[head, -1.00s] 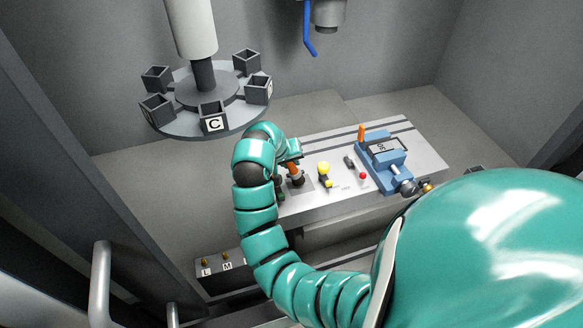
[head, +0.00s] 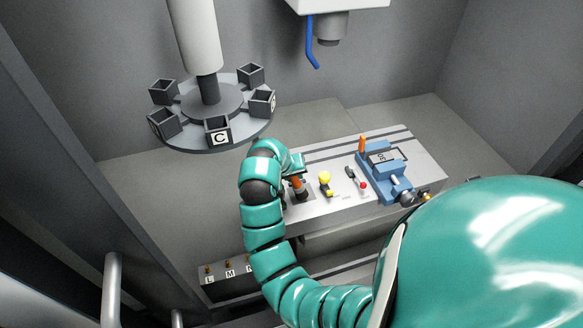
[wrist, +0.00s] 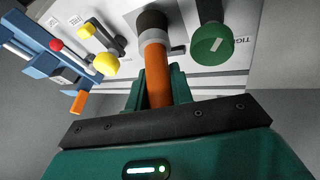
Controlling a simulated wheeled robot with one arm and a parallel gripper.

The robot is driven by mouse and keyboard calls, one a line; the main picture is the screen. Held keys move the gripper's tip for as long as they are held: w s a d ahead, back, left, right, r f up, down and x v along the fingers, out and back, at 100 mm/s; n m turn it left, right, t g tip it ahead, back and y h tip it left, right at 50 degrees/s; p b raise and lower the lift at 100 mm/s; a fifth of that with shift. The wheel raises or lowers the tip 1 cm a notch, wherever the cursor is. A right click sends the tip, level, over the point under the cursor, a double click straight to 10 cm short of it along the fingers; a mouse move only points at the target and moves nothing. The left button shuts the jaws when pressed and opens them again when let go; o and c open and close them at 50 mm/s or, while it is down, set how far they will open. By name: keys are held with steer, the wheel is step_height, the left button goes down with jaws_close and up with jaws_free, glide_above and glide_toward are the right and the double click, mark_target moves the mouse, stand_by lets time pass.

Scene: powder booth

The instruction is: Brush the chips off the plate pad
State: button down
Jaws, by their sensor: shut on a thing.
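My gripper (head: 296,172) is shut on the orange handle of a brush. In the wrist view the handle (wrist: 158,78) stands between the fingers of my gripper (wrist: 158,92), with a grey collar and a dark brown head beyond it. In the head view the brush (head: 297,186) is over the left part of the light grey slotted plate (head: 418,168), near a darker square patch. I cannot tell whether the brush head touches the surface. Chips cannot be made out, and I cannot tell for sure which surface is the plate pad.
Right of my gripper stand a yellow-knobbed part (head: 325,178), a red-knobbed lever (head: 364,186) and a blue vise (head: 388,178) with an orange handle. A green knob (wrist: 212,46) is close beside the brush. A carousel of square cups (head: 211,105) hangs behind, left.

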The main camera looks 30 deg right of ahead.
mark_target(299, 187)
steer(key=shift+s+a+p, duration=0.15)
steer(key=shift+s+p, duration=0.35)
steer(key=shift+s, duration=0.15)
steer(key=shift+s+a+p, duration=0.15)
steer(key=shift+s+p, duration=0.3)
steer(key=shift+s, duration=0.15)
steer(key=shift+s+a+f, duration=0.1)
steer(key=shift+s+f, duration=0.15)
steer(key=shift+s, duration=0.1)
step_height(299, 187, up, 6)
steer(key=p, duration=0.4)
steer(key=shift+r, duration=1.55)
steer(key=shift+f+t+b, duration=0.4)
steer(key=shift+f+b, duration=0.1)
steer(key=shift+f, duration=0.25)
